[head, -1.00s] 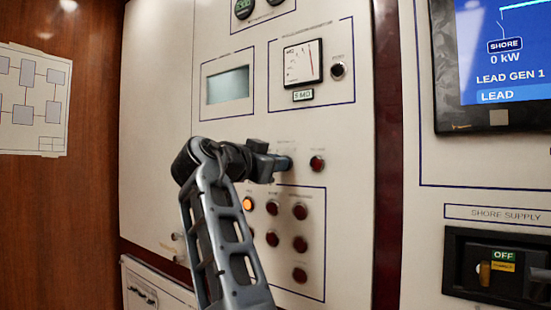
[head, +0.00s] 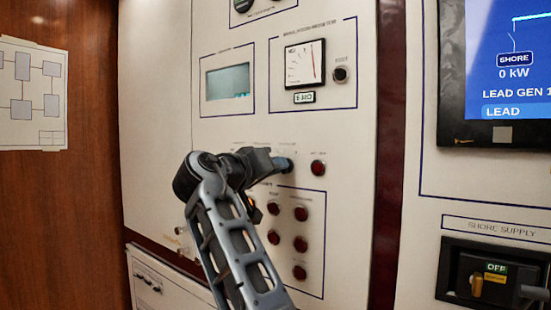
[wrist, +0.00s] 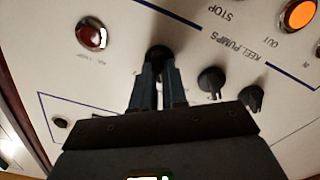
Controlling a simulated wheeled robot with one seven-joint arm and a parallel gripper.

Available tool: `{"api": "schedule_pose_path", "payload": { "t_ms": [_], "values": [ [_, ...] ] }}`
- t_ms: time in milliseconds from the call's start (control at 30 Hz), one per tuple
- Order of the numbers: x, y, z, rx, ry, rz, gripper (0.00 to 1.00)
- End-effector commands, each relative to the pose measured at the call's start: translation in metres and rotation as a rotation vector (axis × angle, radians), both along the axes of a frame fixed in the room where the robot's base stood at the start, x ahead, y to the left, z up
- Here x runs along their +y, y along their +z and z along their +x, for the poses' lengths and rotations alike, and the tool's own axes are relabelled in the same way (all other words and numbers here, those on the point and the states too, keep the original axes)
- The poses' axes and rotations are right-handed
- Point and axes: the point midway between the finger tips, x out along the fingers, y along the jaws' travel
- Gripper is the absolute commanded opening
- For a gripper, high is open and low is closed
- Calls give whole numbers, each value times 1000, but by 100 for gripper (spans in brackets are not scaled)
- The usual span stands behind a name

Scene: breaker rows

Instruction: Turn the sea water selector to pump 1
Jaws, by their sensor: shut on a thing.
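My gripper (head: 284,164) is at the pale panel in the head view, below the gauge and left of a red lamp. In the wrist view my gripper (wrist: 160,90) has its fingers closed around a dark round selector knob (wrist: 157,53). The fingers cover most of the knob, so its pointer direction and its label cannot be read. Two other dark knobs (wrist: 211,80) (wrist: 252,97) stand beside it, apart from my fingers, near the printed words KEEL PUMPS.
A red lamp (head: 318,168) is close to the right of my gripper, with several red lamps (head: 300,213) below. The gauge (head: 305,64) and a grey display (head: 228,82) are above. The shore supply switch (head: 488,275) is at the lower right. An orange lamp (wrist: 299,14) shows in the wrist view.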

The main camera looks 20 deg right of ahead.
Motion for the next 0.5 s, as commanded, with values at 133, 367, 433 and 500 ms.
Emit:
{"api": "schedule_pose_path", "payload": {
  "t_ms": [133, 367, 433, 500],
  "values": [
    [0, 2, 0, 78, 1, -56, 0],
    [1, 1, 1, 153, 1, -112, 0],
    [1, 0, 1, 168, 1, -123, 0],
    [1, 0, 1, 177, 2, -129, 0]
  ]
}}
